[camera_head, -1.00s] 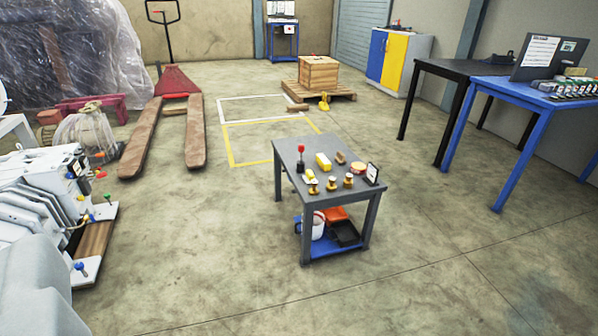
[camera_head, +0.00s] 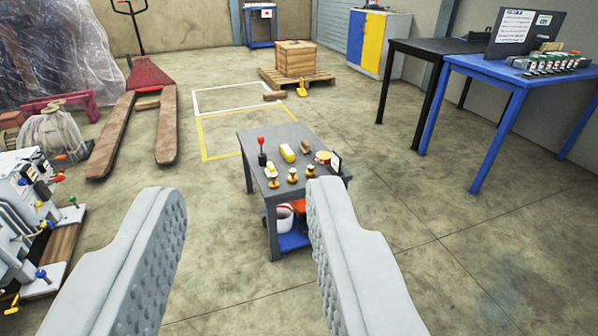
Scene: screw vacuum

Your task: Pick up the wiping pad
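My gripper (camera_head: 248,192) is open and empty, its two pale grey ribbed fingers wide apart at the bottom of the view. A small grey table (camera_head: 262,142) stands ahead, beyond the fingertips. On its top lies a yellow block (camera_head: 288,153), with a smaller yellow and white piece (camera_head: 270,168) near the left edge and a brown block (camera_head: 306,147) to the right. I cannot tell for sure which of these is the wiping pad. The right finger hides part of the table's front right side.
A red-knobbed piece (camera_head: 262,150), several brass pieces and a round tin (camera_head: 323,157) share the tabletop. A blue table (camera_head: 519,82) stands at right, a pallet jack (camera_head: 146,75) at back left, machinery (camera_head: 30,215) at left. Floor between is clear.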

